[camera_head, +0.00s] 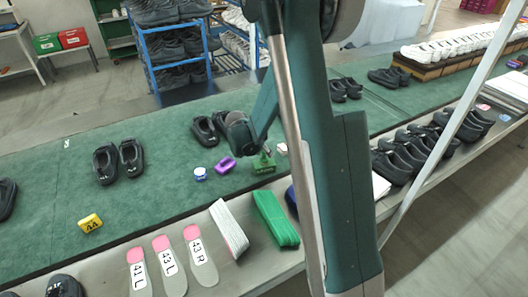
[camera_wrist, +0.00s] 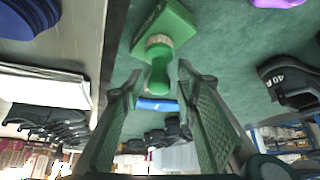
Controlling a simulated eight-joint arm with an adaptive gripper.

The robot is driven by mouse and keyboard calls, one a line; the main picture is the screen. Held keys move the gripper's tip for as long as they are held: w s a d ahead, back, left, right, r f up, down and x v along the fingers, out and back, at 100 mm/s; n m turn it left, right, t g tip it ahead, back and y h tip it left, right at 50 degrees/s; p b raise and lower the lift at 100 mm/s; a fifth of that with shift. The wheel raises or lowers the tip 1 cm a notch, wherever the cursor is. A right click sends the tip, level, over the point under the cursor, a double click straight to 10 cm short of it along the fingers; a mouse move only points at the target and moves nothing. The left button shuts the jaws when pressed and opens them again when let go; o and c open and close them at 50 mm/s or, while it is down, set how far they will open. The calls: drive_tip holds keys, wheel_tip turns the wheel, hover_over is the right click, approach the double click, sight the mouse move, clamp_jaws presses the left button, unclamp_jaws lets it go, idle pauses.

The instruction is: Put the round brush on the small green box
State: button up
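The round brush (camera_wrist: 158,72), with a green handle and a tan bristle band, shows in the wrist view. Its bristle end meets the top of the small green box (camera_wrist: 172,20), and it appears to stand upright there. The box also shows in the head view (camera_head: 263,168), on the green mat near its front edge. My gripper (camera_wrist: 160,78) is open, with its two fingers on either side of the brush handle and a visible gap on each side. In the head view my gripper (camera_head: 262,150) is just above the box; the brush is hard to make out there.
A purple object (camera_head: 226,164) and a white-and-blue one (camera_head: 200,173) lie left of the box. Black shoes (camera_head: 206,130) stand behind them. Green (camera_head: 275,218) and white stacks lie in front on the grey edge. The mat around the yellow 44 block (camera_head: 90,223) is mostly free.

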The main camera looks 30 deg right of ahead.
drive_tip(key=shift+r, duration=0.15)
drive_tip(key=shift+r, duration=0.15)
drive_tip(key=p+v, duration=0.1)
drive_tip(key=v, duration=1)
drive_tip(key=shift+s+a+r+p, duration=0.15)
drive_tip(key=shift+a+r+p, duration=0.1)
drive_tip(key=shift+p, duration=0.15)
idle(0.5)
drive_tip(key=shift+r, duration=0.1)
drive_tip(key=s+a+r+n+t+y, duration=0.25)
drive_tip(key=s+a+r+n, duration=0.5)
drive_tip(key=s+r, duration=0.6)
drive_tip(key=s+a+r+n+t+y, duration=0.1)
drive_tip(key=s+a+n, duration=0.2)
drive_tip(key=s, duration=0.6)
drive_tip(key=s+a+r+n+t+y, duration=0.1)
drive_tip(key=s+a+r+n+y, duration=0.1)
drive_tip(key=s+a, duration=0.4)
drive_tip(key=shift+s+a+n, duration=0.25)
drive_tip(key=shift+s+n, duration=0.2)
drive_tip(key=shift+s, duration=1.55)
